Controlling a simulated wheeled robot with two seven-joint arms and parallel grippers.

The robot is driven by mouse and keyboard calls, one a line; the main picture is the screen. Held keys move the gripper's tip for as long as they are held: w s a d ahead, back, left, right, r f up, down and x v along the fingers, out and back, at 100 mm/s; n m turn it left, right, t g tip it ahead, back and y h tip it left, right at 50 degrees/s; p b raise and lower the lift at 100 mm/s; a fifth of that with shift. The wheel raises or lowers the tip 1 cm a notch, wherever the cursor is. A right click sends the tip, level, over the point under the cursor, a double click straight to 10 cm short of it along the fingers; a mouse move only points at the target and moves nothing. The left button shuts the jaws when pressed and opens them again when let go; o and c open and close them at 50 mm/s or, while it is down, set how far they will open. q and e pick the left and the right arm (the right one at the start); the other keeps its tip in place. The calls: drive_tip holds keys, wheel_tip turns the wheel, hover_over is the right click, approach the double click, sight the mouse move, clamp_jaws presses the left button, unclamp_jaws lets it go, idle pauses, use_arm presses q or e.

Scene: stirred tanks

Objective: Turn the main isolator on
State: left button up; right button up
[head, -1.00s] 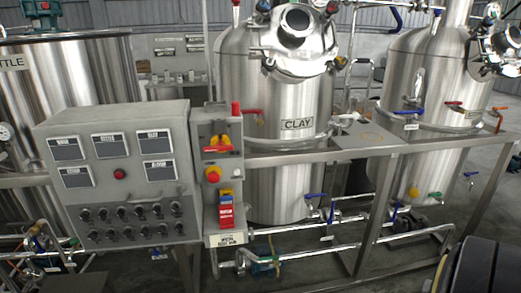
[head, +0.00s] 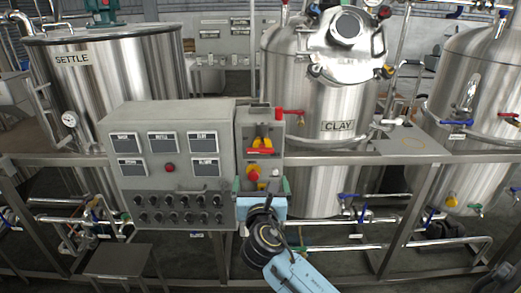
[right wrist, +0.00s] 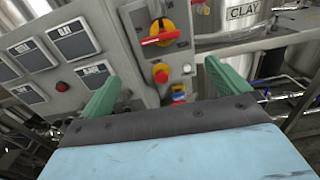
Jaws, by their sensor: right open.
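The main isolator (head: 260,146) is a red handle on a yellow plate, high on the narrow grey box right of the control panel. Its red handle lies about level in the head view. It also shows in the right wrist view (right wrist: 160,36), at top centre. My right gripper (head: 261,186) is in front of the same box, below the isolator and apart from it. In the right wrist view its green fingers (right wrist: 163,86) are spread wide with nothing between them. My left gripper is not in view.
A red button on yellow (head: 253,174) sits just below the isolator, close to my right gripper; it also shows in the right wrist view (right wrist: 161,72). The grey control panel (head: 170,190) adjoins on the left. The CLAY tank (head: 340,105) stands behind on the right, with a steel rail.

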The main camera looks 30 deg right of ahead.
sight(260, 152)
drive_tip(key=x, duration=0.9)
drive_tip(key=r+x, duration=0.1)
drive_tip(key=x, duration=0.3)
drive_tip(key=shift+w+d, duration=0.15)
drive_tip(key=shift+d, duration=0.05)
drive_tip(key=c, duration=1)
